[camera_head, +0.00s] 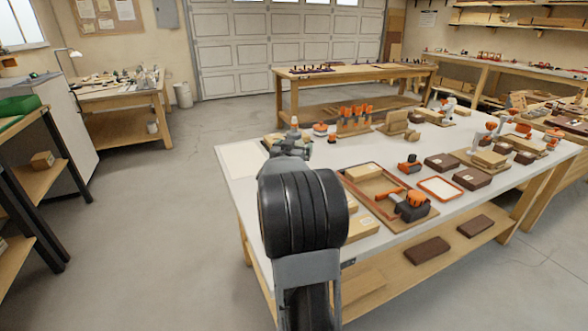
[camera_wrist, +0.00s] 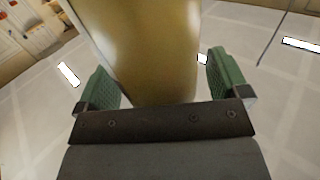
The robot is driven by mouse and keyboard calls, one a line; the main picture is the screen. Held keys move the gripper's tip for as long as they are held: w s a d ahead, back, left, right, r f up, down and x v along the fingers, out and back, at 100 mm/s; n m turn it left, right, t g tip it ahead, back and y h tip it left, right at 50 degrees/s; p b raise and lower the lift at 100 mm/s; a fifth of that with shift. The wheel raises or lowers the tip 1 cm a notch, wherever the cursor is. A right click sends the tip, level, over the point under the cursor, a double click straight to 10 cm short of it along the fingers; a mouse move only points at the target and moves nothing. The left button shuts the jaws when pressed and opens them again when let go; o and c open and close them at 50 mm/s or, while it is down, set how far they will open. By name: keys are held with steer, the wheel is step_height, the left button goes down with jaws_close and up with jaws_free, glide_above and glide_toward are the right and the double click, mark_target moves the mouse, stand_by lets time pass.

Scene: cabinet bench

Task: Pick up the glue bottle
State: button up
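A smooth amber-yellow bottle, apparently the glue bottle (camera_wrist: 155,50), fills the upper middle of the wrist view, between the two green finger pads of my gripper (camera_wrist: 163,83). The fingers are wide apart. The left pad is close against the bottle's edge in the picture, and a thin gap shows at the right pad. The bottle's ends are cut off or hidden. In the head view my gripper (camera_head: 292,146) is at the near left part of the workbench (camera_head: 240,165), largely hidden by my arm. A small grey-white tip shows just above it, and I cannot tell what it is.
To the right on the bench are a tray with an orange drill (camera_head: 410,205), an orange-rimmed tray (camera_head: 440,188), dark boxes (camera_head: 472,179) and a rack of orange-handled tools (camera_head: 354,119). A pale sheet (camera_head: 243,160) lies at the bench's left end. The floor at left is clear.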

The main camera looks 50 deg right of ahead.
jaws_close()
steer(key=shift+r, duration=0.1)
stand_by(0.8)
